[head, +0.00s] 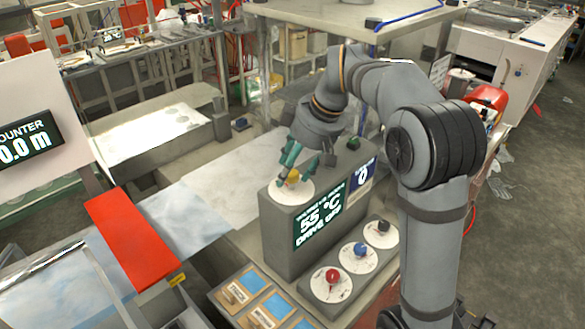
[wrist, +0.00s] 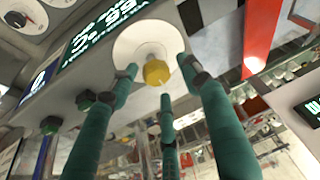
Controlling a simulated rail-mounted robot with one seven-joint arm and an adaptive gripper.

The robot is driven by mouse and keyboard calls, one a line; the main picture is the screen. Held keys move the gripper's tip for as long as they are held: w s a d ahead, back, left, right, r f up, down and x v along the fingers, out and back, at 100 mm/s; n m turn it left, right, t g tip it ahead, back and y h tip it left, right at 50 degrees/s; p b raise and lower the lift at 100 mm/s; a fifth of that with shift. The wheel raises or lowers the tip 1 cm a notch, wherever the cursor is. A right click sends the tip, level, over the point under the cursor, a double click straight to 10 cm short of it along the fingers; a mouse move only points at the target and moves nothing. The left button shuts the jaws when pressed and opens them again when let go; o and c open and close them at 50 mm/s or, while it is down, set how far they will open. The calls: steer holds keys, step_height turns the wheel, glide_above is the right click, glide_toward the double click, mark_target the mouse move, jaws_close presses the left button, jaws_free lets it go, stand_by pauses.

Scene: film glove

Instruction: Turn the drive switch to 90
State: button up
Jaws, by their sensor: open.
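A yellow knob (head: 293,177) stands on a round white dial (head: 284,193) on top of the grey console (head: 275,238); no label on it is readable. The console's green display (head: 319,213) reads 55 °C and "DRIVE OFF".
A lower panel holds three dials with a red knob (head: 332,276), a blue knob (head: 360,249) and a black knob (head: 383,226). A green button (head: 353,143) sits on the console top behind my gripper. A red plate (head: 132,240) lies to the left.

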steer(key=shift+c, duration=0.7)
steer(key=shift+d, duration=0.1)
steer(key=c, duration=0.5)
steer(key=shift+r, duration=0.15)
steer(key=c, duration=0.4)
